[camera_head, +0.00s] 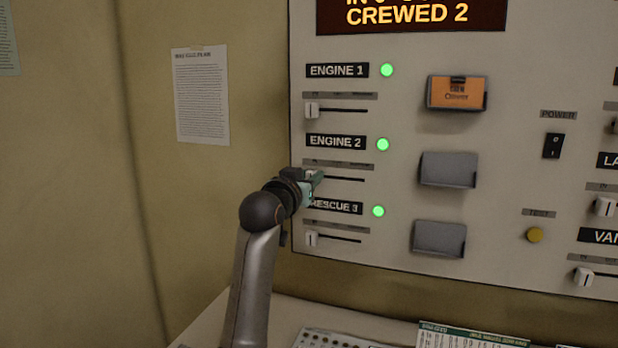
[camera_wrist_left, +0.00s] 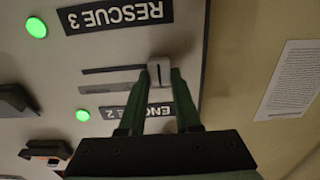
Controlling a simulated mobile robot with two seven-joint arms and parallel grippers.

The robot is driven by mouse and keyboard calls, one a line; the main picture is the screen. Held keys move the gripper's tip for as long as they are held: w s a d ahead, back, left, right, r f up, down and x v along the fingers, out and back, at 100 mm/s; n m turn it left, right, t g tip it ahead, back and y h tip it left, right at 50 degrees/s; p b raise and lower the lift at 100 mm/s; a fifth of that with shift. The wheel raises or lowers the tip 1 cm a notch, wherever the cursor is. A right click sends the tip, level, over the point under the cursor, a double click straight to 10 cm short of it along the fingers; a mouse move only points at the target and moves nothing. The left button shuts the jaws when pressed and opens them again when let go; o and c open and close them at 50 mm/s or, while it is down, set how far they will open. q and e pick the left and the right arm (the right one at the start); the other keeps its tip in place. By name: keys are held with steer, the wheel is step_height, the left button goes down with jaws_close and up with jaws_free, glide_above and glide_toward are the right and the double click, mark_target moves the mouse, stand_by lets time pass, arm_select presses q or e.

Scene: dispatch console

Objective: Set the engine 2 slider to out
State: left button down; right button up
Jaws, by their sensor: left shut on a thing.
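The engine 2 slider's slot (camera_head: 345,179) runs sideways below the ENGINE 2 label (camera_head: 335,142) on the console panel. Its light knob (camera_wrist_left: 158,70) sits at the left end of the slot in the head view, which is the right end in the upside-down left wrist view. My left gripper (camera_head: 317,178) is at the panel and shut on this knob, with one green finger on each side of it in the left wrist view. In the head view the gripper largely hides the knob. My right gripper is in neither view.
The engine 1 slider knob (camera_head: 311,110) is above and the rescue 3 slider knob (camera_head: 311,239) below, both at the left of their slots. Green lamps (camera_head: 383,144) glow beside the labels. Card holders (camera_head: 448,170) protrude to the right. A desk (camera_head: 290,315) lies below.

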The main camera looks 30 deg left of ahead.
mark_target(337, 174)
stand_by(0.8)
arm_select(q)
steer(key=d, duration=0.2)
steer(key=w+d, duration=0.1)
steer(key=d, duration=0.2)
steer(key=shift+w, duration=0.1)
steer(key=c, duration=0.6)
jaws_free()
steer(key=shift+s, duration=0.2)
steer(key=b+v, duration=0.2)
steer(key=v, duration=1)
steer(key=shift+b, duration=0.3)
steer(key=shift+s+f, duration=0.1)
